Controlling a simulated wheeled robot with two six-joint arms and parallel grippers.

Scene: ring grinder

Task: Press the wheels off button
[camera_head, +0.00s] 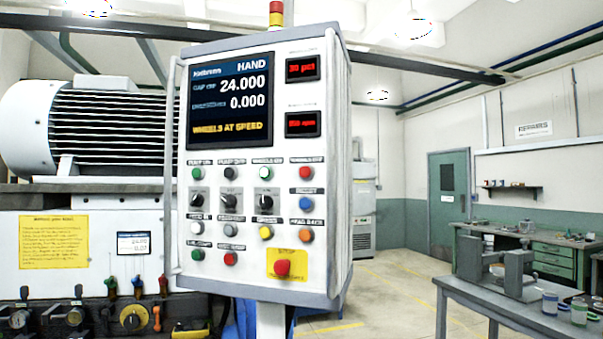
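The control panel (262,270) stands upright close in front of me, left of centre. The wheels off button (306,173) is the red round button at the right end of the panel's top button row, under a small blurred label. The wheels on button (265,173), pale and bright, is directly to its left. The panel's screen (230,100) reads HAND, 24.000, 0.000 and WHEELS AT SPEED. Nothing covers the red button. Neither of my grippers shows in the head view.
A red emergency stop button (282,268) on a yellow plate is low on the panel. A vertical handle (171,165) runs along its left edge. The grinder's motor (85,125) is behind left. A grey table (480,290) stands at right. The space before the panel looks clear.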

